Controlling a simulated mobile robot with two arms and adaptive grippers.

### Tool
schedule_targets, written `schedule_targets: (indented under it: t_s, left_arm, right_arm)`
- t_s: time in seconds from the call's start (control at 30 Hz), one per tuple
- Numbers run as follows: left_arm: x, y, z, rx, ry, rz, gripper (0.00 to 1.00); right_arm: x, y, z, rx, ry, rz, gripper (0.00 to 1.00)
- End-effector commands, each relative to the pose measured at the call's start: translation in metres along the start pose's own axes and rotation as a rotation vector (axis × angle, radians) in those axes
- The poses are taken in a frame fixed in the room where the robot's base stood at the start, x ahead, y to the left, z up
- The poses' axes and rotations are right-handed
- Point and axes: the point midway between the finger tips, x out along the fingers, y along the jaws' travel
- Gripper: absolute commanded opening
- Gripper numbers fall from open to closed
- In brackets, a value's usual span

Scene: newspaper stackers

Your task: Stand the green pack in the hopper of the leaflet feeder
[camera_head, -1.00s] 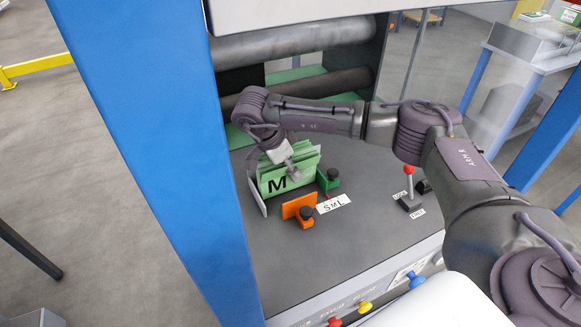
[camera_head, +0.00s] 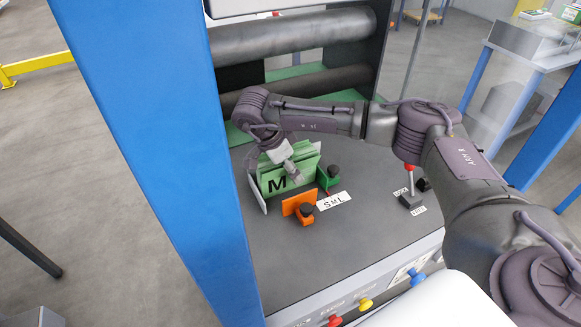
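The green pack (camera_head: 273,184), marked with a black M, stands upright on the dark machine top. It is between a pale side plate (camera_head: 255,193) on its left and the orange (camera_head: 297,203) and green (camera_head: 332,181) guides on its right, in what looks like the feeder hopper. My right gripper (camera_head: 296,174) reaches in from the right and is at the pack's upper part, with a grey finger overlapping its front. The other finger is hidden, so I cannot tell whether it grips the pack. My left gripper is out of view.
Dark rollers (camera_head: 300,36) lie behind the hopper. An S M L label (camera_head: 334,201) is beside the guides. A red-tipped lever (camera_head: 410,199) stands to the right. A blue post (camera_head: 165,150) rises at the left. The front of the machine top is clear.

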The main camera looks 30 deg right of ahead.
Motion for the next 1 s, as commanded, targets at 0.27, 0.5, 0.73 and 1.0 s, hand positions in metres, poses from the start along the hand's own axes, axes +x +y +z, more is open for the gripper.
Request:
schedule_targets:
  t_s: [0.27, 0.5, 0.73, 1.0]
  left_arm:
    - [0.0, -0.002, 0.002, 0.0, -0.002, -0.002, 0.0]
    - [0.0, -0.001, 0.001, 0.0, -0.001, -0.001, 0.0]
    - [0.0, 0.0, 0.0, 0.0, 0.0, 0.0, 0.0]
    - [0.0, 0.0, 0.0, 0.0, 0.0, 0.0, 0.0]
  right_arm:
    - [-0.012, -0.001, 0.001, 0.0, -0.002, -0.002, 0.6]
    - [-0.061, -0.001, 0.0, -0.001, -0.001, -0.005, 0.6]
    - [-0.103, -0.001, 0.001, 0.0, -0.001, -0.003, 0.6]
    - [-0.12, 0.0, 0.0, 0.0, 0.0, 0.0, 0.6]
